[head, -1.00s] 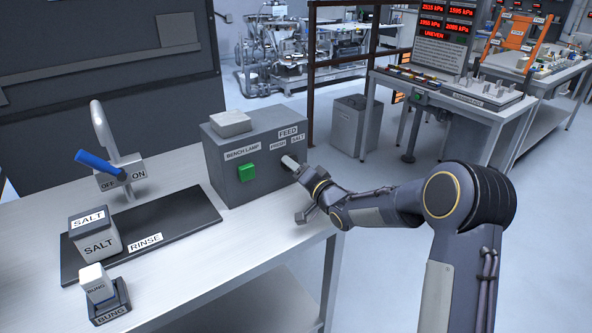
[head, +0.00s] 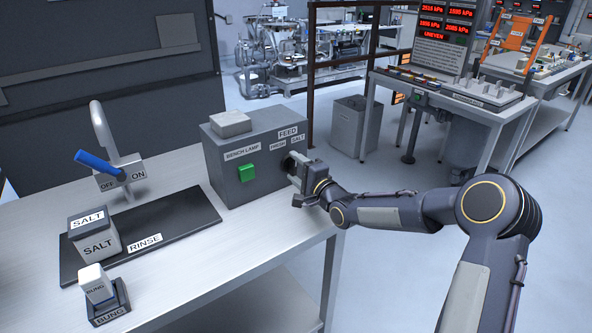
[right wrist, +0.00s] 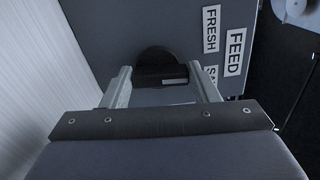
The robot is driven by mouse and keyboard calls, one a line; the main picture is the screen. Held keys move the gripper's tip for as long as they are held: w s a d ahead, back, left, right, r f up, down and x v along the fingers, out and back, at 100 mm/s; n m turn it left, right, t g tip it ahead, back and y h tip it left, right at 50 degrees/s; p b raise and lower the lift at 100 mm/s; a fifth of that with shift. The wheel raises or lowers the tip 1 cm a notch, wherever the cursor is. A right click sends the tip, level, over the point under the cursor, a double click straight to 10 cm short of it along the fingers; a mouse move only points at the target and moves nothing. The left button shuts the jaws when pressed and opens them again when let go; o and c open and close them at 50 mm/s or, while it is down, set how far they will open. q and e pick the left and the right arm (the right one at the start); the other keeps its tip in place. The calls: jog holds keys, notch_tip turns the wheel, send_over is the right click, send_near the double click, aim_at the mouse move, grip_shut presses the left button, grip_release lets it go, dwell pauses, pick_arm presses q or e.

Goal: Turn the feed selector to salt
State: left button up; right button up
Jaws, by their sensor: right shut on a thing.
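The grey control box (head: 229,187) stands on the bench with FEED, FRESH and SALT labels on its front. The feed selector is a dark round knob under these labels; in the head view my gripper largely covers it. In the right wrist view the black knob (right wrist: 158,66) carries a pale mark on its near edge. The FRESH label (right wrist: 211,30) shows there, and the SALT label (right wrist: 212,76) is partly hidden by a finger. My right gripper (head: 292,168) is shut on the knob, one finger on each side. My left gripper is out of view.
A green button (head: 247,172) sits on the box, left of the knob. Left on the bench are a tap with a blue lever (head: 99,164), a SALT container (head: 95,237), a dark RINSE mat (head: 189,222) and a BUNG holder (head: 108,307). The bench's right edge is close below my gripper.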

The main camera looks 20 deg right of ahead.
jog(key=m, duration=0.3)
jog(key=shift+d+m, duration=0.1)
jog(key=shift+m, duration=0.2)
jog(key=shift+m+b, duration=0.55)
jog(key=shift+m, duration=0.55)
jog(key=o, duration=1)
jog(key=shift+s+d, duration=0.25)
jog(key=shift+s, duration=0.2)
jog(key=v, duration=0.6)
jog(key=shift+s+b, duration=0.3)
jog(key=shift+s, duration=0.1)
